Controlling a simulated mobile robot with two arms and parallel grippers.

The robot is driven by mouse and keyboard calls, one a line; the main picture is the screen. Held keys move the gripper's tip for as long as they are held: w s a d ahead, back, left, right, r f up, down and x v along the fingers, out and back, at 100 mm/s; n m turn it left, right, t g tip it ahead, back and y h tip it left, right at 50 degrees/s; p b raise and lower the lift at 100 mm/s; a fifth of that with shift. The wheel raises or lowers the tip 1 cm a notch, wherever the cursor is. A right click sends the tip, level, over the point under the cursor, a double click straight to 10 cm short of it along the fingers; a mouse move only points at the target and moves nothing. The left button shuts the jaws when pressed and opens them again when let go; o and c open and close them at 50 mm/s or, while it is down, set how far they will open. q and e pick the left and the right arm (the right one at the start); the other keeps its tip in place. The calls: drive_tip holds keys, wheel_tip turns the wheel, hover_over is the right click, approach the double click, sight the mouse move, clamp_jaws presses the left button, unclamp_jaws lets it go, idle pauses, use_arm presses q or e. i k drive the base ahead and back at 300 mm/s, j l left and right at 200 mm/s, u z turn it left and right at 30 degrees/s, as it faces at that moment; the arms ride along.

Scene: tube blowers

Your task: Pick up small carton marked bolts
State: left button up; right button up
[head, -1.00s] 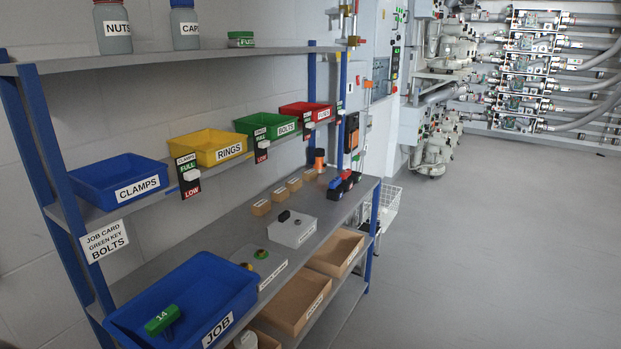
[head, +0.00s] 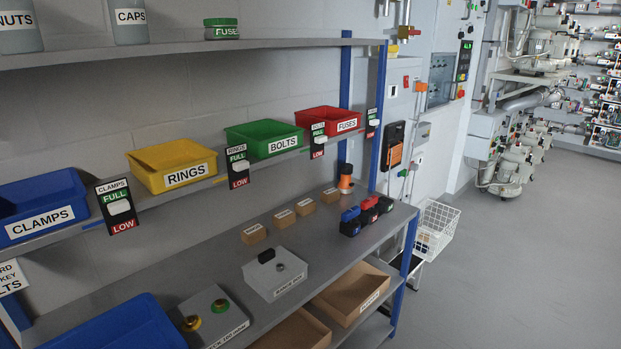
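Several small brown cartons stand in a row on the work shelf in the head view. The nearest carton (head: 254,235) is on the left, then a second carton (head: 284,219), a third carton (head: 305,207) and the farthest carton (head: 330,196). Each has a white label on top, too small to read, so I cannot tell which is marked bolts. Neither of my grippers is in view.
A grey box (head: 275,280) sits in front of the cartons, and blue, red and black items (head: 360,220) stand to their right. The green BOLTS bin (head: 265,140) is on the shelf above, beside the yellow RINGS bin (head: 173,168). Open floor (head: 500,260) lies at right.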

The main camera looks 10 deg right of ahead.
sight(331, 195)
drive_tip(key=i+l, duration=0.15)
drive_tip(key=l, duration=0.25)
drive_tip(key=i+l+u, duration=0.1)
drive_tip(key=l, duration=0.35)
drive_tip(key=i+l+u, duration=0.1)
drive_tip(key=i+l, duration=0.15)
drive_tip(key=l, duration=0.2)
drive_tip(key=i+l, duration=0.1)
drive_tip(key=l, duration=0.3)
drive_tip(key=i+l+u, duration=0.1)
drive_tip(key=l, duration=0.35)
drive_tip(key=i+l, duration=0.15)
drive_tip(key=l, duration=0.35)
drive_tip(key=i+l+u, duration=0.15)
drive_tip(key=l, duration=0.3)
drive_tip(key=i+l, duration=0.1)
drive_tip(key=l, duration=0.35)
